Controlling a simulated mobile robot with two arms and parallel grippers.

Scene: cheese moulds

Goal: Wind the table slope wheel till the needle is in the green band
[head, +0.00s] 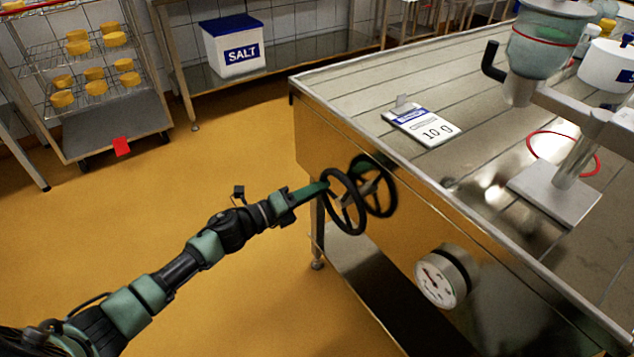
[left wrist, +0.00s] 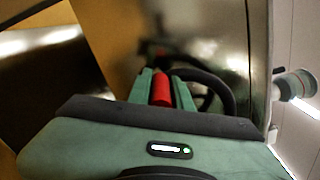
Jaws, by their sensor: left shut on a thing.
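The black slope wheel (head: 334,222) stands at the side of the steel table; a second ring behind it looks like its reflection in the shiny panel. My left gripper (head: 324,187) is at the wheel's upper left rim. In the left wrist view its two green fingers are shut on the red wheel handle (left wrist: 161,89), with the dark wheel rim (left wrist: 222,88) just beyond. The round dial gauge (head: 440,280) sits on the same panel, lower right of the wheel. Its face is small and slanted, so I cannot tell whether the needle is in the green band. My right gripper is out of view.
The table top (head: 375,80) carries a card reading 10 0 (head: 421,127), a clamp stand (head: 553,200) and a red ring (head: 532,150). A salt bin (head: 234,50) and a rack of cheeses (head: 115,112) stand behind. The yellow floor (head: 230,150) around my arm is clear.

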